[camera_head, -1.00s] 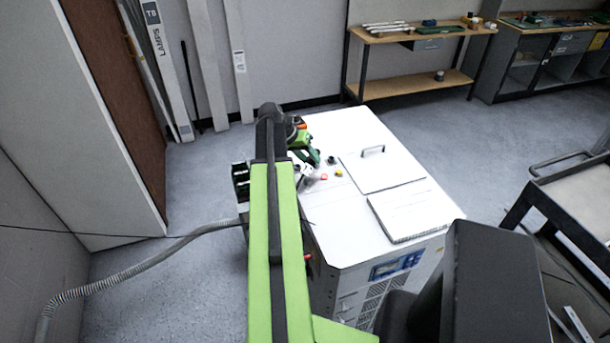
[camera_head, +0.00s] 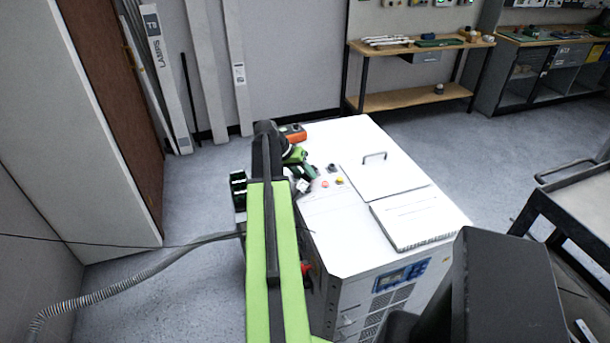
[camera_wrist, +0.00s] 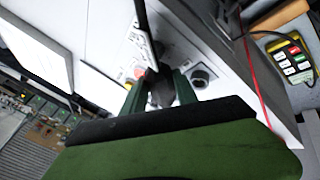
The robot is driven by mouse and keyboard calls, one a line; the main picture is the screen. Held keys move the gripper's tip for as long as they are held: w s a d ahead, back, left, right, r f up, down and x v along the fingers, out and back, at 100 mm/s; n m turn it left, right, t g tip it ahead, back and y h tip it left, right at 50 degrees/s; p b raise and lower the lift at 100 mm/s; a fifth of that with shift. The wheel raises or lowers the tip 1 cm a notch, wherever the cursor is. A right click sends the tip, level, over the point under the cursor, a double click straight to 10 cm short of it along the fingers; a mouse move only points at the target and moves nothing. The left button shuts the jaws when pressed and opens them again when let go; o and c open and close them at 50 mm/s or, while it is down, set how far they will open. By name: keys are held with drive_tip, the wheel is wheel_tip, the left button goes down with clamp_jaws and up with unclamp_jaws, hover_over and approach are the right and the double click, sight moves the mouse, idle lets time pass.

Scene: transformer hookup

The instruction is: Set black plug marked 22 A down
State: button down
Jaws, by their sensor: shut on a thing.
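The black plug (camera_wrist: 162,91) is between the fingers of my gripper (camera_wrist: 158,90) in the wrist view. The fingers are shut on it, and its 22 A marking cannot be read. The plug is over the white cabinet top, near a black round fitting (camera_wrist: 203,76). Whether the plug touches the surface cannot be told. In the head view my gripper (camera_head: 304,180) is at the left edge of the white cabinet (camera_head: 345,225), and the plug is too small and covered to make out.
A handled lid (camera_head: 385,172) and a white stack (camera_head: 415,218) lie farther right. A button pendant (camera_wrist: 287,60) shows at the cabinet's side. A grey cart (camera_head: 580,200) stands right.

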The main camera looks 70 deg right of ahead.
drive_tip(key=shift+f, duration=0.25)
drive_tip(key=c, duration=0.9)
unclamp_jaws()
drive_tip(key=shift+c, duration=0.2)
drive_tip(key=shift+r, duration=0.1)
drive_tip(key=shift+r, duration=0.25)
drive_tip(key=p+v, duration=1.1)
drive_tip(key=v, duration=0.1)
drive_tip(key=shift+r, duration=0.1)
